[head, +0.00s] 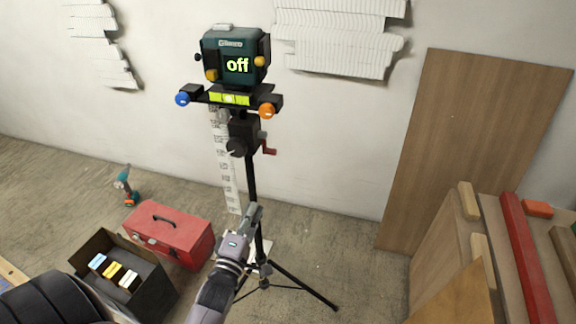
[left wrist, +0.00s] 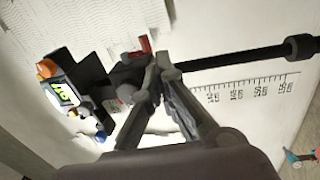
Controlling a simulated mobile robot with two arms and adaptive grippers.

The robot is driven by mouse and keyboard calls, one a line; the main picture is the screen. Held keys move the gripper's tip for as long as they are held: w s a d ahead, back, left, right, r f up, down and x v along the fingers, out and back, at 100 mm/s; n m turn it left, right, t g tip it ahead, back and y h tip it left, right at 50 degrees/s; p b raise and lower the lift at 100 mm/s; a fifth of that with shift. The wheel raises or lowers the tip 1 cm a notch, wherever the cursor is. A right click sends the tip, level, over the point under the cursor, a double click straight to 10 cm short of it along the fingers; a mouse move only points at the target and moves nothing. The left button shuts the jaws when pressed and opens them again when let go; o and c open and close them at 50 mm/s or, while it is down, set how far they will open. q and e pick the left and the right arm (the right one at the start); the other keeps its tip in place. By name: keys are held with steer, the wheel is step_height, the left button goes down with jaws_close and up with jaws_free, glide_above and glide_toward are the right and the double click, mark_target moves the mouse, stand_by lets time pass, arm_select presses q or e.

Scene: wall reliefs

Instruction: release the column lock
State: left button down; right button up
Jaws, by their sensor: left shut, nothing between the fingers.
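A tripod stands before the wall with a black column (head: 251,182). At the column's top is a black housing with a round dark knob (head: 236,148) and a red crank (head: 268,149); I cannot tell which part is the column lock. The dark green device (head: 236,56) on top shows "off". My left gripper (head: 256,207) is shut and empty, below the housing and overlapping the column in the head view. In the left wrist view its fingertips (left wrist: 160,62) appear beside the red crank (left wrist: 146,44) and the column (left wrist: 235,58); contact is unclear. My right gripper is not in view.
A white ruler (head: 225,165) stands behind the column. A red toolbox (head: 170,235), an open dark box (head: 150,285) and a drill (head: 124,185) are on the floor at left. A wooden board (head: 470,130) leans on the wall at right. Tripod legs (head: 305,288) spread low.

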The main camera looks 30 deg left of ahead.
arm_select(q)
step_height(320, 180, up, 2)
steer(key=shift+w+a+r+n+t, duration=0.1)
steer(key=shift+n+t, duration=0.2)
steer(key=p+x, duration=0.1)
steer(key=x, duration=1.3)
steer(key=shift+w+t+b, duration=0.2)
steer(key=shift+t+b, duration=0.1)
steer(key=shift+b, duration=0.25)
